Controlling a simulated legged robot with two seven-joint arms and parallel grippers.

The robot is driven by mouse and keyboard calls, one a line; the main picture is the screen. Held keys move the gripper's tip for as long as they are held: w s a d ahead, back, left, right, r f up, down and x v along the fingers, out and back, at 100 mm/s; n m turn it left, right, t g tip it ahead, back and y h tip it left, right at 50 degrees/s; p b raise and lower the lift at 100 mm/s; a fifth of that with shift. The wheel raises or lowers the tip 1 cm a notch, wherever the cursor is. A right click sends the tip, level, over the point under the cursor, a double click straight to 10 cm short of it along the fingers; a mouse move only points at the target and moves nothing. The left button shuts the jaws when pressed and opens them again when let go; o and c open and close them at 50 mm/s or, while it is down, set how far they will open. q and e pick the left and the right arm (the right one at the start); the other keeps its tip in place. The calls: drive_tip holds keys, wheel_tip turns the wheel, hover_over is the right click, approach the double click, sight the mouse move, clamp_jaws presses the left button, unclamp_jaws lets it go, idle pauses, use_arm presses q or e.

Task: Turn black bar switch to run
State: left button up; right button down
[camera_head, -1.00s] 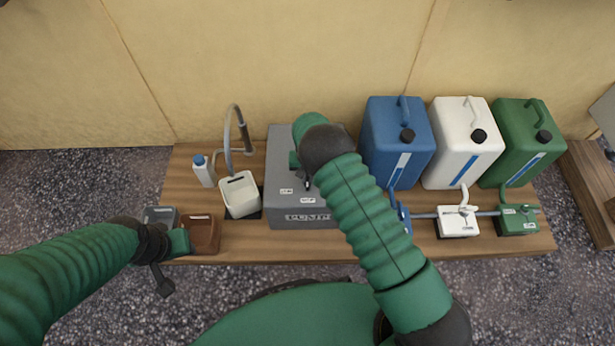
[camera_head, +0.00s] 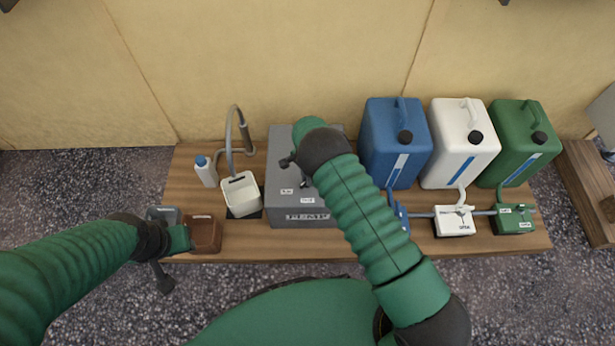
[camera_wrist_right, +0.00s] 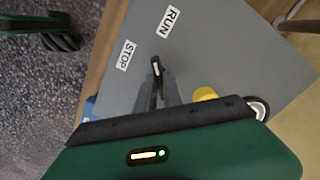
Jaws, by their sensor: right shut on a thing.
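The black bar switch (camera_wrist_right: 157,66) with a white mark shows in the right wrist view, on the sloping grey machine (camera_head: 282,205). My right gripper (camera_wrist_right: 155,83) is shut on the bar. The bar points up the picture, between the STOP label (camera_wrist_right: 126,54) and the RUN label (camera_wrist_right: 168,22), more in line with RUN. Its base is hidden by my fingers. In the head view, my right arm hides most of the switch and gripper. My left gripper (camera_head: 178,239) is at the brown bin (camera_head: 205,235), far from the machine; its fingers cannot be made out.
A yellow knob (camera_wrist_right: 205,93) and a round white gauge (camera_wrist_right: 258,108) sit close beside my right gripper. A white container (camera_head: 241,194), a tap (camera_head: 229,140) and a bottle (camera_head: 206,172) stand left of the machine. Blue (camera_head: 392,145), white (camera_head: 455,150) and green (camera_head: 515,145) canisters stand right.

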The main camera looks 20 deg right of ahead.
drive_tip(key=shift+a+m, duration=0.15)
drive_tip(key=shift+m, duration=2.05)
drive_tip(key=c, duration=1.5)
unclamp_jaws()
wheel_tip(320, 180, up, 17)
drive_tip(key=p, duration=0.6)
drive_tip(key=shift+f+p, duration=0.1)
drive_tip(key=shift+p, duration=0.2)
